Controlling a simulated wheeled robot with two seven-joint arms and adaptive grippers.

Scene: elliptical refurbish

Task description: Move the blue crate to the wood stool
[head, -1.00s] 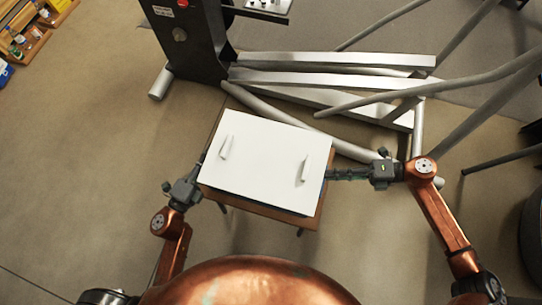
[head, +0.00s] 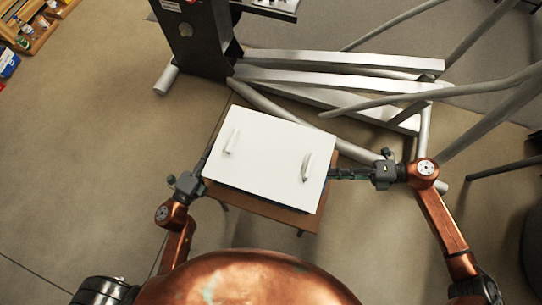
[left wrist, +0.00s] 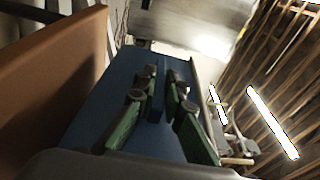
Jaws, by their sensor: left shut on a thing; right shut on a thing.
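The blue crate shows its blue side (left wrist: 112,85) in the left wrist view. In the head view its white top (head: 265,165) with two handles faces up, over the brown wood stool (head: 290,218). The stool's edge shows around the crate, and its orange-brown side fills the left of the wrist view (left wrist: 50,75). Whether the crate touches the stool is hard to tell. My left gripper (head: 204,165) is shut on the crate's left side; its green fingers (left wrist: 160,95) pinch a blue part. My right gripper (head: 334,173) is shut on the crate's right side, its fingertips partly hidden.
A grey-framed exercise machine (head: 340,75) stands just behind the stool, its bars reaching close to my right arm. A wooden shelf (head: 35,30) with small items is at the upper left. The carpet left of the stool is clear.

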